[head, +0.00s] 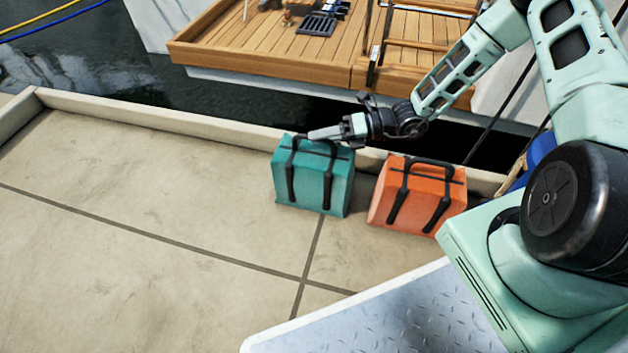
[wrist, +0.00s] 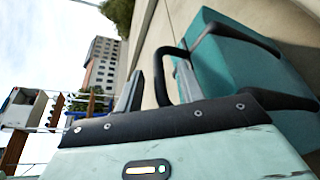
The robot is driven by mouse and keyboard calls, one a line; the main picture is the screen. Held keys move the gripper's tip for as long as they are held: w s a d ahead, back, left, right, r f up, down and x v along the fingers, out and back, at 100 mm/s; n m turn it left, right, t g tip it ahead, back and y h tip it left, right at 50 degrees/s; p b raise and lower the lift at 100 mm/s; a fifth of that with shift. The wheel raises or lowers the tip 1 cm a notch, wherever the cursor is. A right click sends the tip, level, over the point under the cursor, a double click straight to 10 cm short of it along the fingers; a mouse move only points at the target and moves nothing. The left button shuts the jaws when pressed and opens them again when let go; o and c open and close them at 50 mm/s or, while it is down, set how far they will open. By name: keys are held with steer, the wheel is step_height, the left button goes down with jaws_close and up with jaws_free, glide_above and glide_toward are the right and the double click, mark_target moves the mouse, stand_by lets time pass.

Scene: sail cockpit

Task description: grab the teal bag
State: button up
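The teal bag (head: 313,180) stands upright on the concrete dock near its raised edge, with a black top handle and black straps. My gripper (head: 318,134) is at the top of this bag, by the handle. In the wrist view, the teal bag (wrist: 235,75) fills the right side. My gripper (wrist: 160,70) shows two fingers apart there, with the black handle (wrist: 159,72) between them. A gap shows between the handle and the left finger. The far end of the handle is hidden behind my gripper's body.
An orange bag (head: 418,195) stands just right of the teal one. A low curb (head: 180,122) runs behind both, with dark water and a wooden boat deck (head: 240,50) beyond. The dock (head: 130,240) to the left is clear.

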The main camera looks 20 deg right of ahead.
steer(key=shift+b+x, duration=0.4)
steer(key=shift+x, duration=0.7)
jaws_close()
steer(key=shift+r, duration=0.1)
stand_by(0.5)
